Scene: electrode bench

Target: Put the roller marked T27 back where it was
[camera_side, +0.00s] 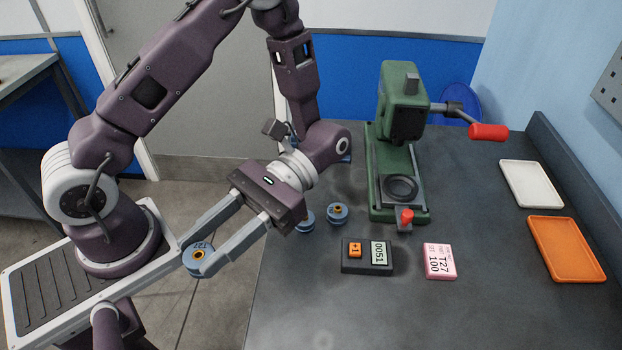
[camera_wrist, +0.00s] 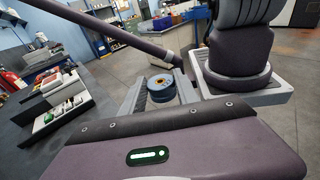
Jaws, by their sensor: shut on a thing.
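The blue roller marked T27 (camera_side: 197,262) has an orange ring around a dark centre hole. My gripper (camera_side: 196,257) is shut on it, with one finger on each side, and holds it near my base, left of the bench top. In the wrist view the roller (camera_wrist: 161,90) sits between the two fingers. Two other blue rollers, one (camera_side: 337,212) in the open and one (camera_side: 306,221) partly hidden by my gripper, stand on the bench. Their markings cannot be read. A pink card (camera_side: 440,261) reading T27 and 100 lies on the bench.
A green press (camera_side: 393,160) with a red-handled lever (camera_side: 488,132) stands at the back. A dark block (camera_side: 368,256) shows 0051 and an orange tag. A white tray (camera_side: 531,184) and an orange tray (camera_side: 566,249) lie at the right. The front bench is clear.

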